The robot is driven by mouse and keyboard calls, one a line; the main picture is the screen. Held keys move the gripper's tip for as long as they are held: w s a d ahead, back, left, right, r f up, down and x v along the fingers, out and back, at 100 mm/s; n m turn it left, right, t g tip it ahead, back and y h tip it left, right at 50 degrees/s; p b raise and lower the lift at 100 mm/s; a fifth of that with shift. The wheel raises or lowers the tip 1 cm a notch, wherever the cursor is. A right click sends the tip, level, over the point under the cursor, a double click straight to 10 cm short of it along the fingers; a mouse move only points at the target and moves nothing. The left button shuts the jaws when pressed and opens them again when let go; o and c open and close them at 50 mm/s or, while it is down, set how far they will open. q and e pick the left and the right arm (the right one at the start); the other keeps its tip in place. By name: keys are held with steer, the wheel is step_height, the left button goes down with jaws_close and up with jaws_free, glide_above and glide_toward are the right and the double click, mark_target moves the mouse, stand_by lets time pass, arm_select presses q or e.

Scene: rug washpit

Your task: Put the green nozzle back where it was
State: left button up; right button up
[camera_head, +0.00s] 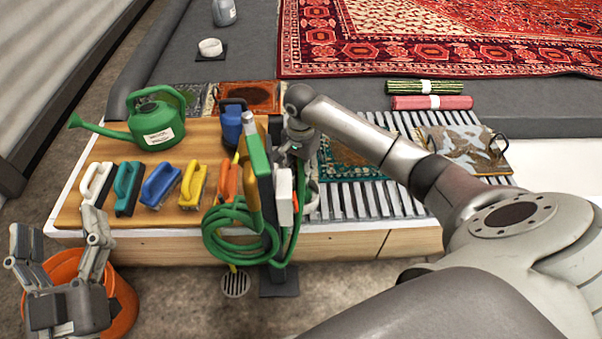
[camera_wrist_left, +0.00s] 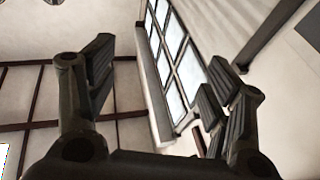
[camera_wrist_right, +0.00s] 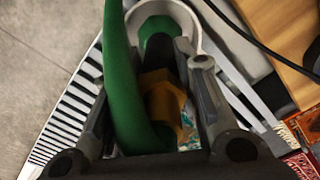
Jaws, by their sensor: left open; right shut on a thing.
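The green nozzle (camera_wrist_right: 157,42), with a yellow-brown collar, is between the fingers of my right gripper (camera_wrist_right: 147,75) in the right wrist view. A white ring-shaped holder (camera_wrist_right: 190,20) curves around its far end; whether it is seated there I cannot tell. A green hose (camera_wrist_right: 122,85) runs alongside. In the head view my right gripper (camera_head: 299,146) is shut beside the dark hose post (camera_head: 268,205), near a white bracket (camera_head: 285,190), and mostly hides the nozzle. My left gripper (camera_head: 62,262) is open and empty above an orange bucket (camera_head: 118,300).
Coiled green hose (camera_head: 225,242) hangs on the post, beside another green and yellow piece (camera_head: 258,156). A slatted grate (camera_head: 350,205) lies to the right.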

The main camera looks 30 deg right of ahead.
arm_select(q)
steer(key=shift+s+r+t+h, duration=0.25)
steer(key=shift+r+t, duration=0.1)
steer(key=shift+r, duration=0.3)
steer(key=shift+s+r+t+h, duration=0.15)
steer(key=shift+s+r+t, duration=0.15)
steer(key=shift+r, duration=0.3)
arm_select(e)
steer(key=shift+f, duration=0.6)
arm_select(q)
steer(key=shift+r, duration=0.1)
arm_select(e)
steer(key=shift+f, duration=0.1)
steer(key=o, duration=1)
arm_select(q)
steer(key=shift+s+r+t, duration=0.1)
steer(key=shift+r+t, duration=0.05)
steer(key=shift+t, duration=0.1)
arm_select(e)
steer(key=shift+o, duration=0.2)
arm_select(q)
steer(key=shift+d, duration=0.1)
